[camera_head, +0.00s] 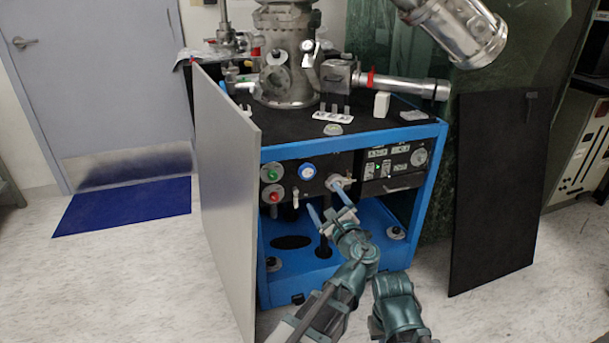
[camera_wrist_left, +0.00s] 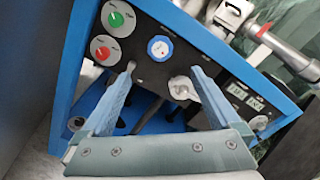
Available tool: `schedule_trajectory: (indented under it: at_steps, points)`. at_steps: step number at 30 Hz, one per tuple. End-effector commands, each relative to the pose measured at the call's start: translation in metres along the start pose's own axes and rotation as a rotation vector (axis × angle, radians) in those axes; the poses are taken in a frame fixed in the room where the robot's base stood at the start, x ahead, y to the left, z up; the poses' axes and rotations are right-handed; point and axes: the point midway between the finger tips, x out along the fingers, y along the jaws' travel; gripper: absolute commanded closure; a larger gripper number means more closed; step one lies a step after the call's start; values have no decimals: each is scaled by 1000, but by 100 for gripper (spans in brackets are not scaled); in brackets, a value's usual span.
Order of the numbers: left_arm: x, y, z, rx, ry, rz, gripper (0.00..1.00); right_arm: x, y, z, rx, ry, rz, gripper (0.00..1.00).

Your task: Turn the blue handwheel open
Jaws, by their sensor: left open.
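The blue handwheel (camera_head: 307,171) is a small round blue wheel with a white centre, on the dark front panel of a blue-framed cabinet. In the left wrist view the handwheel (camera_wrist_left: 160,48) lies ahead, beyond the fingertips and between their lines. My left gripper (camera_head: 326,199) is open and empty, below and slightly right of the handwheel. Its two blue fingers (camera_wrist_left: 162,72) are wide apart and do not touch the handwheel. My right gripper is not in view.
A green knob (camera_head: 271,173) and a red knob (camera_head: 274,194) sit left of the handwheel. A metal port (camera_head: 340,182) is close to one fingertip; contact cannot be told. An open grey door panel (camera_head: 228,190) borders the left. Chamber equipment (camera_head: 287,60) stands on top.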

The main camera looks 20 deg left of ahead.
Motion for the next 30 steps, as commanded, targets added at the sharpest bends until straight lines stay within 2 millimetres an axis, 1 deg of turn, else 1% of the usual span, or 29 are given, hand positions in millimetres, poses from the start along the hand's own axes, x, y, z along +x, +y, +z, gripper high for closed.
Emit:
schedule_trajectory:
  at_steps: [4,7,15,21,24,30]
  points:
    - [7,0,0,-1,-1,1,4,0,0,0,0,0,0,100]
    - [20,-1,-1,-2,-2,2,4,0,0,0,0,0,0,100]
    - [77,-1,-1,-3,-2,3,4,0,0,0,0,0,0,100]
    - [112,-1,-1,-3,-2,2,4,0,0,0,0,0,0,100]
    - [124,-1,0,-3,-1,1,4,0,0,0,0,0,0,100]
    - [137,0,0,-4,-1,1,4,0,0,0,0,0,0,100]
